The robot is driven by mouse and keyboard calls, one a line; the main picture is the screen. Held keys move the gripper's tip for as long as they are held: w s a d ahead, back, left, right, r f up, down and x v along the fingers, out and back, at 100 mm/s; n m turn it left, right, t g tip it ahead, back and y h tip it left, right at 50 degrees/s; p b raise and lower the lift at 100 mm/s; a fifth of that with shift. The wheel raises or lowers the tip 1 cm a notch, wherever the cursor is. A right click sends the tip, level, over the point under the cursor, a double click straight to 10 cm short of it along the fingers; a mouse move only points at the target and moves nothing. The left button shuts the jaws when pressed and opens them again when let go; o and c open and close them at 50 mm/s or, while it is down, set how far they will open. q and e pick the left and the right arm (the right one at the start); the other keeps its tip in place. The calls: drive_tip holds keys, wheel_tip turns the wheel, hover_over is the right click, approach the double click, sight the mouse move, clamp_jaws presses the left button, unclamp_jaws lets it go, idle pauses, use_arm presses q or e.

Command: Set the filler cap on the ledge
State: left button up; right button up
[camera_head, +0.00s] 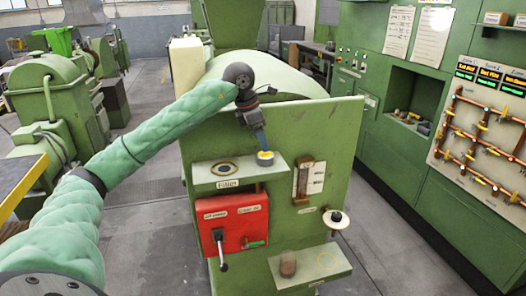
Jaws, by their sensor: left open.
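My left gripper (262,143) points down over the right end of the upper ledge (237,176) on the green machine. It is open. A small yellow round piece (265,158), which looks like the filler cap, sits at its fingertips on that ledge; I cannot tell whether they touch. A dark oval ring, apparently the filler opening (224,168), lies to the left on the same ledge, above a small label. A lower ledge (322,264) at the lower right carries a brown cylinder (288,265). My right gripper is out of view.
A red box (232,222) with a lever (221,250) hangs under the upper ledge. A gauge (303,180) stands right of it, and a black knob on a white disc (340,223) sticks out further right. A green cabinet wall with a pipe panel (482,140) stands at right.

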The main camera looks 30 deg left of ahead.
use_arm(q)
drive_tip(key=b+v, duration=0.2)
drive_tip(key=v, duration=0.4)
drive_tip(key=shift+r, duration=0.4)
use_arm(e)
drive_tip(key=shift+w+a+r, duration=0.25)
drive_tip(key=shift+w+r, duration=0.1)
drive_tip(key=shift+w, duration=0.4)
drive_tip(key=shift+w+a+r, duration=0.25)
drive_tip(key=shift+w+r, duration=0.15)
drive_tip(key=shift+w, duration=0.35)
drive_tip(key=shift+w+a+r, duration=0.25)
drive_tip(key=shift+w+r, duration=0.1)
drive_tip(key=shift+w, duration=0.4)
use_arm(q)
drive_tip(key=shift+s+a, duration=0.15)
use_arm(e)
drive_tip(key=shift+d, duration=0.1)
